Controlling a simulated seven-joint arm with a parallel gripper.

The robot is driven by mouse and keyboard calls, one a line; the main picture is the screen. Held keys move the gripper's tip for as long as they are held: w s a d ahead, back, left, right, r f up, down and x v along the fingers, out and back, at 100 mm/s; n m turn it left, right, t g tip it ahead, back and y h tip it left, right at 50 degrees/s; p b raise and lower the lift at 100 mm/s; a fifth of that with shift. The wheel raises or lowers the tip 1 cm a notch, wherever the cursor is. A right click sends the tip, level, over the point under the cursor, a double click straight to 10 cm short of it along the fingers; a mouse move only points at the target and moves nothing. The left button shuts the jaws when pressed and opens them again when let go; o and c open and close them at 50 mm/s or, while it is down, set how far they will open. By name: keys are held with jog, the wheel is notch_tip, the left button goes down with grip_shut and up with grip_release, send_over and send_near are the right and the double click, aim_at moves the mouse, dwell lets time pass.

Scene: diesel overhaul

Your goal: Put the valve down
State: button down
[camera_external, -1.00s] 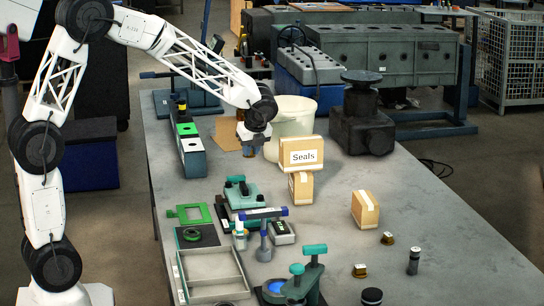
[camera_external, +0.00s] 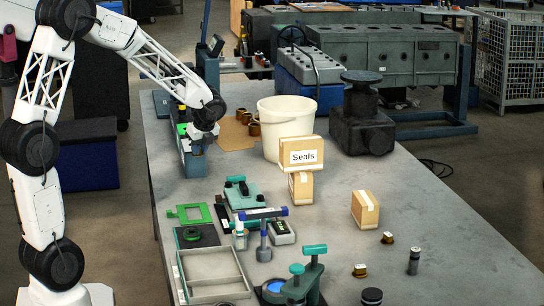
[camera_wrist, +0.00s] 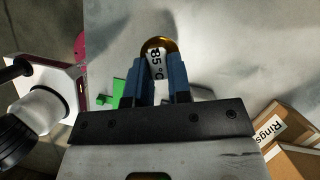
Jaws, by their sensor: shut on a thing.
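In the wrist view the valve (camera_wrist: 157,60) is a small round brass-brown piece with a white label reading "85°C". It sits between the two blue fingers of my gripper (camera_wrist: 158,82), which are shut on it.
Brown ring-like parts (camera_external: 254,129) stand on a cardboard sheet (camera_external: 232,136) to the right of my gripper. A cream bucket (camera_external: 284,140) and a "Seals" box (camera_external: 303,144) stand further right. Green tools (camera_external: 242,195) lie nearer.

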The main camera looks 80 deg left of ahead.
notch_tip(320, 180, down, 7)
jog(key=shift+f, duration=0.1)
jog(key=shift+w+a, duration=0.1)
dwell(0.4)
send_over(229, 173)
jog(key=d, duration=0.1)
jog(key=shift+w+d+f, duration=0.2)
jog(key=shift+w+f, duration=0.05)
jog(key=shift+f, duration=0.45)
jog(key=shift+f, duration=1.75)
jog(key=shift+f, duration=0.15)
jog(key=c, duration=1.1)
grip_release()
